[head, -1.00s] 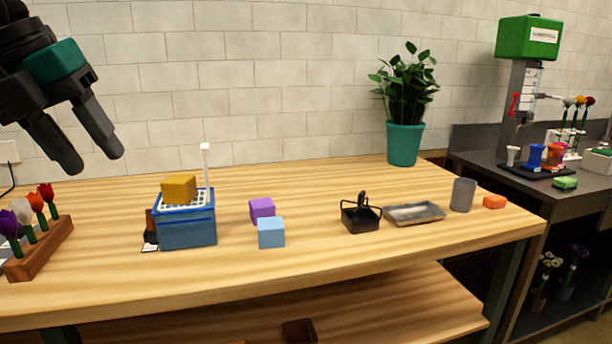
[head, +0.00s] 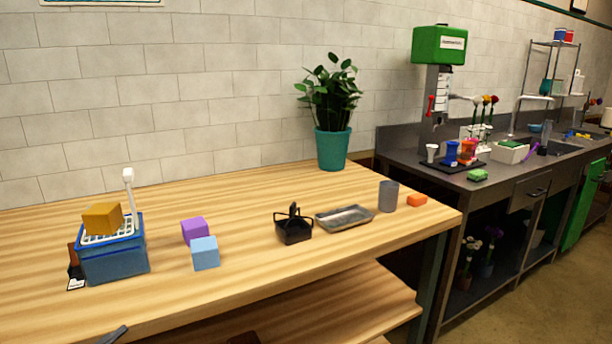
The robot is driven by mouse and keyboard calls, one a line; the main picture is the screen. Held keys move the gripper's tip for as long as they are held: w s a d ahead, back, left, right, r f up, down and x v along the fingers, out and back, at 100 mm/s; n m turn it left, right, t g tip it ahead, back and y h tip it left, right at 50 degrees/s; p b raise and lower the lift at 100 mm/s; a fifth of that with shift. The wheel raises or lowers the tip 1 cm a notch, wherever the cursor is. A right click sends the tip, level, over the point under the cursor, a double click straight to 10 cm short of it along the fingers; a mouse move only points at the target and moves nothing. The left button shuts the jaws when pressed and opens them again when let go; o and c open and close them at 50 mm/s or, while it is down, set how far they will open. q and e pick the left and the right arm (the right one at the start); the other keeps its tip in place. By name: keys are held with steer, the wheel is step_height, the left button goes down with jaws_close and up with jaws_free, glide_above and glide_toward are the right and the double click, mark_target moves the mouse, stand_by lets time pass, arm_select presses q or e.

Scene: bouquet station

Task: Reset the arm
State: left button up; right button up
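A dark sliver (head: 114,335) shows at the bottom edge of the head view, left of the middle, in front of the wooden table. It looks like the tip of my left gripper; the rest is cut off, so its opening and anything in it are hidden. My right gripper is out of view.
On the wooden table (head: 330,262) stand a blue basket (head: 115,262) with a yellow block (head: 102,219), a purple block (head: 195,230), a light blue block (head: 205,253), a black caddy (head: 294,228), a metal tray (head: 345,219), a grey cup (head: 388,196) and a potted plant (head: 332,148).

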arm_select(q)
steer(key=s+d+f+n+g+y, duration=0.2)
steer(key=s+d+f+n, duration=0.3)
steer(key=f, duration=0.3)
steer(key=s+d+f+n+g+y+p, duration=0.1)
steer(key=s+d+f+n+g+y, duration=0.2)
steer(key=s+d+f+n, duration=0.2)
step_height(320, 180, down, 4)
steer(key=s+d, duration=0.2)
steer(key=shift+s+f, duration=0.15)
steer(key=shift+s, duration=0.25)
steer(key=shift+d, duration=0.1)
stand_by(0.5)
